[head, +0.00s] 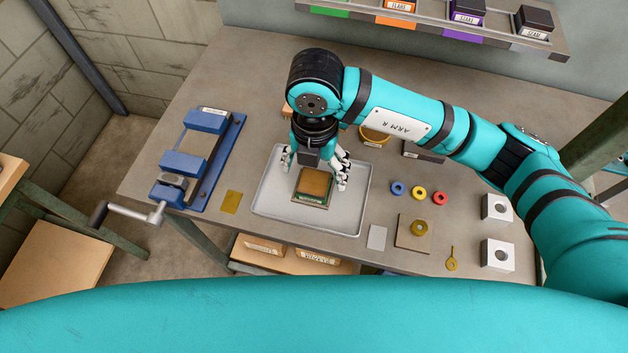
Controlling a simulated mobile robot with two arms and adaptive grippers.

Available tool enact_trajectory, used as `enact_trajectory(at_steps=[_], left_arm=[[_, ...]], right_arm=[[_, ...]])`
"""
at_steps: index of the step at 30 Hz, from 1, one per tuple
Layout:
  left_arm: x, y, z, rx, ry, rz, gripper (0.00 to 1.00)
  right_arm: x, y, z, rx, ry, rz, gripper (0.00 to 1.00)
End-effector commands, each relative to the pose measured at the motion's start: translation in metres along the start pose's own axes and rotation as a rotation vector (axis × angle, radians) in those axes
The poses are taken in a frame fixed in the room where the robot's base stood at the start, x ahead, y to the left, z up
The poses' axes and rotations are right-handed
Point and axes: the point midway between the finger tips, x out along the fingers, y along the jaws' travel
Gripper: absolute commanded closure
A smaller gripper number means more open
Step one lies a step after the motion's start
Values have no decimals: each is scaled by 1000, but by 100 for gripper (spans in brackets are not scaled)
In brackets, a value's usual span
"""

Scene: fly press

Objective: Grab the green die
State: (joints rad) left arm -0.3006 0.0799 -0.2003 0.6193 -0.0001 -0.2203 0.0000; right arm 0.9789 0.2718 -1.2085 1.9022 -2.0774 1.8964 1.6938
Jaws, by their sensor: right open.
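The green die (312,186) sits in a shallow grey tray (268,205) on the workbench. It is a squarish block with a brown top face and a green band along its near lower edge. My right gripper (315,172) is over the far part of the tray, pointing down, with its fingers spread to the left and right of the die's far end. It is open; I cannot tell whether the fingers touch the die. The gripper hides part of the die's far edge. My left gripper is not in view.
A blue vise (198,150) with a crank stands left of the tray. Blue (398,188), yellow (419,193) and red (440,198) rings, a brass ring on a plate (408,240) and white blocks (497,208) lie to the right. A shelf (475,45) with labelled dies runs along the back.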

Motion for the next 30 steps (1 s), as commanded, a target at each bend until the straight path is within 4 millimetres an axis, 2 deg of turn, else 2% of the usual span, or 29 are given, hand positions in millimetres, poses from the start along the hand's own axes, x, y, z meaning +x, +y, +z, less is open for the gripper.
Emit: enact_trajectory(at_steps=[5, 9, 18, 30], left_arm=[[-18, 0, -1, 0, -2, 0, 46], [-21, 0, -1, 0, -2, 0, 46], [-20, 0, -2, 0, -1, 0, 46], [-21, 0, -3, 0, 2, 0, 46]], right_arm=[[23, 0, 2, 2, 6, -6, 15], [42, 1, 2, 1, 4, -3, 15], [49, 2, 3, 0, 1, -1, 15], [49, 2, 3, 0, 1, -1, 66]])
